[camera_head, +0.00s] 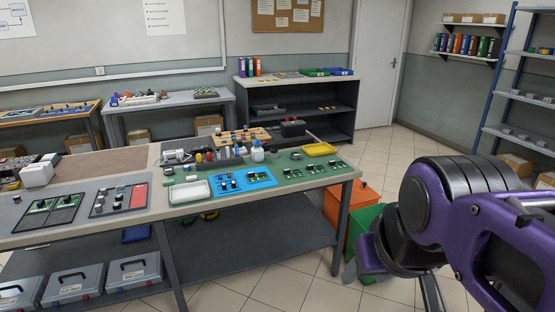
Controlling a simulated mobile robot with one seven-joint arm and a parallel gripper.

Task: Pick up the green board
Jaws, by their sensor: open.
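Several small green boards are on the long workbench. Two lie on a blue mat (245,172): a left board (228,186) and a right board (259,177). More small green boards (296,172) lie on the green mat (275,165) to the right. Dark trays (65,214) at the left of the bench also hold green pieces. I cannot tell from this view which one is the task's green board. My purple and black arm fills the lower right, apart from the bench. Its fingertips cannot be made out.
A white tray (189,192), a white bottle (257,154) and a yellow tray (320,149) stand on the bench. An orange bin (346,200) and a green bin (362,224) are on the floor at its right end. Grey lidded boxes (74,284) sit below. Tiled floor is clear in front.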

